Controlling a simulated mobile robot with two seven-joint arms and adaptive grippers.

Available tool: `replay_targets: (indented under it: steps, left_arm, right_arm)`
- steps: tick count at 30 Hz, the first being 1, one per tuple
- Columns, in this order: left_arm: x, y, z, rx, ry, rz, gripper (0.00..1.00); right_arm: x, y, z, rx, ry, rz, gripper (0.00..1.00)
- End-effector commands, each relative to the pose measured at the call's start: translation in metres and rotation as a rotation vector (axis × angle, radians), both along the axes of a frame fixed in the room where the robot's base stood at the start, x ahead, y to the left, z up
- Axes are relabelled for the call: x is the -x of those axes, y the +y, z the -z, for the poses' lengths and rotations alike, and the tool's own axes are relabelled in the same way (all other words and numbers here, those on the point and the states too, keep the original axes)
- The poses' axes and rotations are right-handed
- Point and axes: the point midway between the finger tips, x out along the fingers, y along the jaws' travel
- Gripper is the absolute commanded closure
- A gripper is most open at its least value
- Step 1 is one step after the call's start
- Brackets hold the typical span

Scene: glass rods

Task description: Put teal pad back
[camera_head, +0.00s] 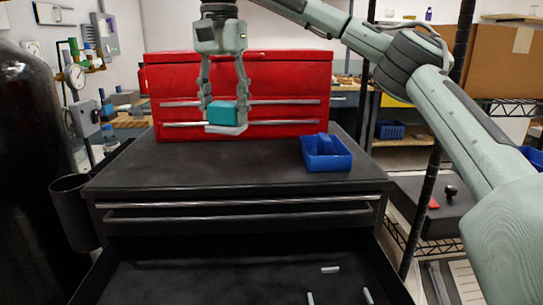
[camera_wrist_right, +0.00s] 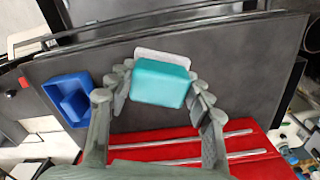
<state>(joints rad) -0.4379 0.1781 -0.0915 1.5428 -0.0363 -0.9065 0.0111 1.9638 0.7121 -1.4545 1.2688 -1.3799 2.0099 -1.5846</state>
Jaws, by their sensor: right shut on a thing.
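The teal pad (camera_head: 221,113) is a small block with a pale white plate on its lower side. My right gripper (camera_head: 224,105) points down and is shut on the teal pad, one finger on each side. It holds the pad in the air in front of the red tool chest, above the black cabinet top. In the right wrist view, the teal pad (camera_wrist_right: 161,82) shows between the fingers, with the dark cabinet top behind it. My left gripper is not in view.
A blue bin (camera_head: 327,160) stands on the right of the black cabinet top (camera_head: 190,180). The red tool chest (camera_head: 280,85) stands at the back. The open drawer (camera_head: 200,275) below holds a few short pale rods (camera_head: 330,269). The cabinet top's middle is clear.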

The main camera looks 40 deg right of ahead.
Motion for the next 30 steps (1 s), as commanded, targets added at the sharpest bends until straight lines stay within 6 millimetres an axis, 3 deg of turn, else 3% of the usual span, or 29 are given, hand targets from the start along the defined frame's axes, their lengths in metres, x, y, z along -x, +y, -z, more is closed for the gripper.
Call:
replay_targets:
  steps: [9,15,20,30]
  left_arm:
    - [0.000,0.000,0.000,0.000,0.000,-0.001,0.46]
    - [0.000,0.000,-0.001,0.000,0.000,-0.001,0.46]
    - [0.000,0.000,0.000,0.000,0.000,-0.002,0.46]
    - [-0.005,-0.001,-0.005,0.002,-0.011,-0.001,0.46]
  right_arm:
    - [-0.010,-0.071,0.044,-0.003,0.005,0.008,0.90]
    - [-0.014,-0.100,0.061,-0.002,0.002,0.004,0.90]
    - [-0.015,-0.107,0.068,0.000,0.001,0.002,0.90]
    - [-0.015,-0.107,0.105,0.000,0.000,0.002,0.90]
